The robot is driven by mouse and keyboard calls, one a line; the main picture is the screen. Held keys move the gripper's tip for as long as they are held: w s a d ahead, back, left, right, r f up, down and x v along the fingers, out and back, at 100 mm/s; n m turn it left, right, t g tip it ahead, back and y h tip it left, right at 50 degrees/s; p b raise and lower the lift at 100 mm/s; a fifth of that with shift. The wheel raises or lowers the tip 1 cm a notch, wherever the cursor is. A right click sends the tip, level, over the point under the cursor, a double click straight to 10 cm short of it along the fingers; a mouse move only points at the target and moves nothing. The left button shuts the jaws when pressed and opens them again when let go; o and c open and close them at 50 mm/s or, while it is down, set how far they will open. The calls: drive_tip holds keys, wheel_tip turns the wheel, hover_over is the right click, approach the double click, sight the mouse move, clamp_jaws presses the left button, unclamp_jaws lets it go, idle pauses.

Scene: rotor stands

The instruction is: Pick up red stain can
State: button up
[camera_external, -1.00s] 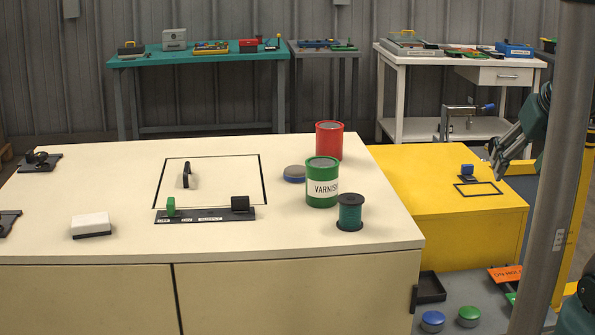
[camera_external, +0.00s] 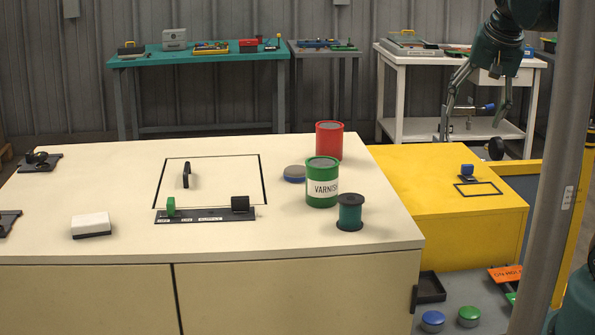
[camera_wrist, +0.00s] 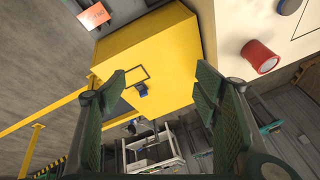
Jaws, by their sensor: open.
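The red can (camera_external: 329,141) stands upright near the right back part of the cream table, partly hidden low down by the green varnish can (camera_external: 322,183) in front of it. The red can also shows in the wrist view (camera_wrist: 261,57), right of my fingers and apart from them. My gripper (camera_external: 476,122) is open and empty, to the right of the red can and above the back of the yellow cabinet. Its two open fingers also show in the wrist view (camera_wrist: 158,88).
The yellow cabinet (camera_external: 460,225) adjoins the table's right side. A grey post (camera_external: 556,170) crosses the right of the external view.

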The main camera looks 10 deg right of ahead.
drive_tip(key=w+a+r+m+g+p, duration=0.1)
drive_tip(key=w+a+r+m+p, duration=0.2)
drive_tip(key=w+a, duration=0.5)
drive_tip(key=m+g+p, duration=0.4)
drive_tip(key=m+p, duration=0.5)
drive_tip(key=p, duration=0.2)
approach(330, 124)
drive_tip(key=shift+h, duration=0.3)
wheel_tip(330, 124, down, 6)
drive_tip(key=shift+s+r, duration=0.15)
drive_tip(key=shift+r, duration=0.05)
drive_tip(key=shift+a+f, duration=0.3)
drive_tip(key=shift+f, duration=0.1)
drive_tip(key=shift+f, duration=1.25)
drive_tip(key=shift+s+f+p, duration=0.15)
drive_tip(key=shift+f+p, duration=0.2)
drive_tip(key=shift+f, duration=2.25)
